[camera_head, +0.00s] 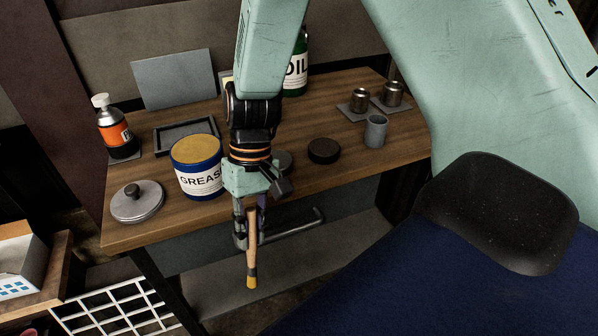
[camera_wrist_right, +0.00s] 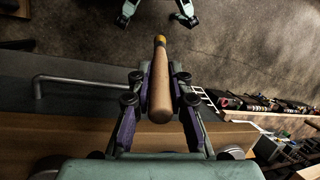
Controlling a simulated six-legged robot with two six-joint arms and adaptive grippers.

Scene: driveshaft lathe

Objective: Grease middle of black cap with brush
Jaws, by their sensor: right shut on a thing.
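My right gripper (camera_head: 247,236) is shut on the wooden handle of a brush (camera_head: 252,262). The brush hangs nearly upright in front of the table's front edge, its dark-banded, yellowish tip pointing down. In the right wrist view the brush (camera_wrist_right: 160,90) lies between the two fingers, its rounded handle end toward the camera. The black cap (camera_head: 324,150) is a low dark disc on the table, right of my right wrist and apart from the gripper. The blue grease can (camera_head: 197,181), with a yellowish top, stands open left of my wrist. My left gripper is not in view.
A grey lid (camera_head: 136,202) with a knob lies at the table's front left. An orange spray bottle (camera_head: 115,133), a dark tray (camera_head: 186,136), metal cups (camera_head: 375,132) and a green oil bottle (camera_head: 297,75) stand around. A grey disc (camera_head: 284,160) is partly hidden by my wrist. A drawer handle (camera_head: 297,226) juts out below.

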